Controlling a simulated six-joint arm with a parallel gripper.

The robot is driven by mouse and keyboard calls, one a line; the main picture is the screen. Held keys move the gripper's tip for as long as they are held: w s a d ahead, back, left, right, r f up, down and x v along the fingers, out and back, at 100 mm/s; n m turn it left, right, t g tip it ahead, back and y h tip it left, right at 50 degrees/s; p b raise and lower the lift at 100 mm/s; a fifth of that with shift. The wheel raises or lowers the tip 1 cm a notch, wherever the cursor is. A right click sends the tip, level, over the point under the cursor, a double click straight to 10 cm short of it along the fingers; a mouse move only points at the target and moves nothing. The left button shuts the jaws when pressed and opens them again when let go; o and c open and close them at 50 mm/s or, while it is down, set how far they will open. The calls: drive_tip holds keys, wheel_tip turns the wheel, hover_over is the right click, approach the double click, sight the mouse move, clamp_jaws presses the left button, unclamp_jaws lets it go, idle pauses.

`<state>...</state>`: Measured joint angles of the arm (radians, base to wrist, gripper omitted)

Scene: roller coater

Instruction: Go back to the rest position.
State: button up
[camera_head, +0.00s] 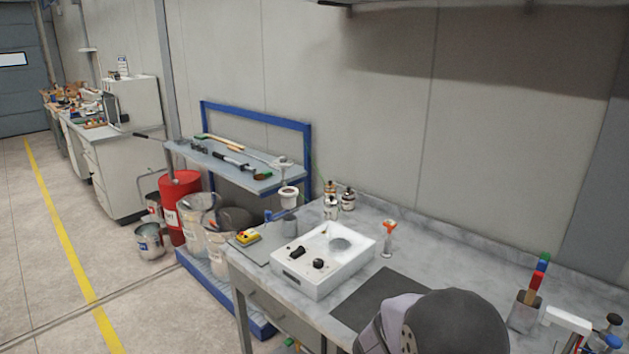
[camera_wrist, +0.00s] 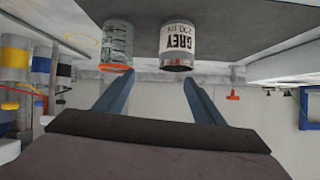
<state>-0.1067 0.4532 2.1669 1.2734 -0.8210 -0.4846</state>
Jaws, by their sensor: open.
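My gripper (camera_wrist: 158,80) shows in the wrist view as two blue fingers spread apart, with nothing between their tips. A can labelled GREY (camera_wrist: 178,45) shows just beyond the fingertips, apart from them as far as I can tell. A clear container with an orange rim (camera_wrist: 116,45) shows beside it, near the left fingertip. In the head view a dark rounded part of my own arm fills the bottom edge, and my gripper does not show there.
A white device with knobs (camera_head: 322,262) stands on the marble-topped bench, beside a dark mat (camera_head: 385,299). An orange-topped item (camera_head: 388,238) stands behind the mat. Small bottles (camera_head: 348,199) stand near the wall. A holder with coloured handles (camera_head: 525,311) is at right. A blue-framed shelf (camera_head: 225,155) stands left.

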drive_tip(key=s+a+f+n+y, duration=0.1)
drive_tip(key=s+a+n+y, duration=0.15)
drive_tip(key=a, duration=0.25)
drive_tip(key=s+a+f+n+g+y, duration=0.1)
drive_tip(key=a+n+y, duration=0.1)
drive_tip(key=a+y, duration=0.25)
drive_tip(key=s+a+f+n+y, duration=0.1)
drive_tip(key=s+a+n+y, duration=0.1)
drive_tip(key=a, duration=0.3)
drive_tip(key=s+f+n+g, duration=0.1)
drive_tip(key=s+g, duration=0.1)
drive_tip(key=s, duration=0.5)
drive_tip(key=s+d+n+g+b, duration=0.1)
drive_tip(key=s+g, duration=0.2)
drive_tip(key=s, duration=0.4)
drive_tip(key=s+d+f+n+g, duration=0.1)
drive_tip(key=s+n+g, duration=0.1)
drive_tip(key=s, duration=0.5)
drive_tip(key=shift+s+f, duration=0.3)
